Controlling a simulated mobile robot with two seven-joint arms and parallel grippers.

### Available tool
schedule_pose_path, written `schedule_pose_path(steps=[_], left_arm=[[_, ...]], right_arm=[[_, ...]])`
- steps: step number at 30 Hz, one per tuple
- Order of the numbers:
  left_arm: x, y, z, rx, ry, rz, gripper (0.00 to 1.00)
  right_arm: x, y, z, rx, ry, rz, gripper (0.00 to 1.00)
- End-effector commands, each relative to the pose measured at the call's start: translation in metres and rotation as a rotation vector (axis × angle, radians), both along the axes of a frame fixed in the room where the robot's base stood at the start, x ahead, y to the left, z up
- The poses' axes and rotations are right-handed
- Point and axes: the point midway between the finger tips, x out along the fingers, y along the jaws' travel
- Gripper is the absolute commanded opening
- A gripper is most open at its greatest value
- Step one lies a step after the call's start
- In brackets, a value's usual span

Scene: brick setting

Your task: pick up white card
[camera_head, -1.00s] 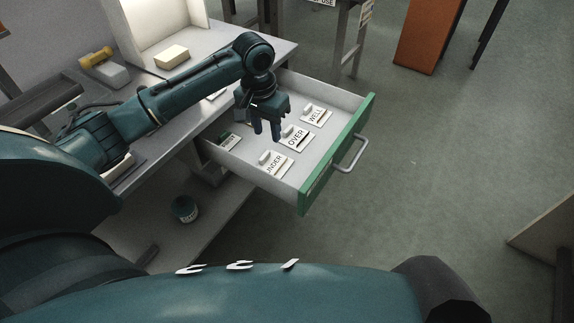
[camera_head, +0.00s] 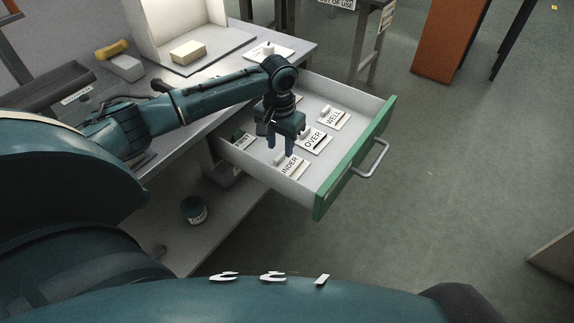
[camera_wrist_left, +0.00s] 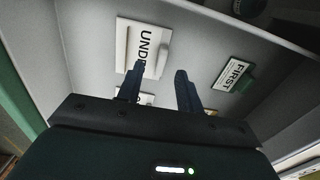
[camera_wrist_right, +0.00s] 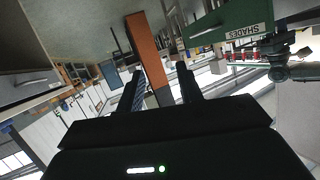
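Several white cards with black lettering and raised white grips lie in the open drawer. They read UNDER (camera_head: 294,170), OVER (camera_head: 314,142) and WELL (camera_head: 333,119). A FIRST card with a green part (camera_head: 243,141) lies near the drawer's inner left side. My left gripper (camera_head: 280,150) points down over the drawer, close to the UNDER card, open and empty. In the left wrist view, the UNDER card (camera_wrist_left: 132,38) lies beyond the left finger, which overlaps it. Contact cannot be told. My right gripper (camera_wrist_right: 160,70) is open and empty, away from the drawer.
The drawer's green front (camera_head: 345,168) has a metal handle (camera_head: 373,160). On the worktop are a pale block (camera_head: 188,51), another white card (camera_head: 265,50) and a yellow-topped item (camera_head: 112,49). A dark jar (camera_head: 193,210) stands on the lower shelf.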

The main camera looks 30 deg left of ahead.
Motion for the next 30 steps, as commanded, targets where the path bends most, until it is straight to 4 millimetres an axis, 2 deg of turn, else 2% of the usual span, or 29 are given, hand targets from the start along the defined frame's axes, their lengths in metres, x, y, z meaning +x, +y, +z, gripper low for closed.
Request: schedule_pose_path(steps=[1, 6, 15, 28, 30], left_arm=[[-0.001, 0.001, -0.012, 0.002, 0.004, 0.001, 0.36], [-0.001, 0.002, -0.033, 0.001, 0.002, 0.001, 0.36], [-0.001, 0.002, -0.037, 0.001, 0.001, 0.0, 0.36], [-0.001, 0.002, -0.037, 0.001, 0.0, 0.0, 0.01], [-0.001, 0.002, -0.037, 0.001, 0.0, 0.0, 0.0]], right_arm=[[0.0, -0.001, -0.002, 0.0, -0.008, -0.002, 0.36], [0.0, -0.003, 0.005, -0.001, -0.04, -0.007, 0.36], [-0.003, -0.005, 0.007, -0.008, -0.039, -0.004, 0.36], [-0.002, -0.005, 0.004, -0.01, -0.036, -0.005, 0.36], [-0.002, -0.005, 0.004, -0.01, -0.035, -0.004, 0.36]])
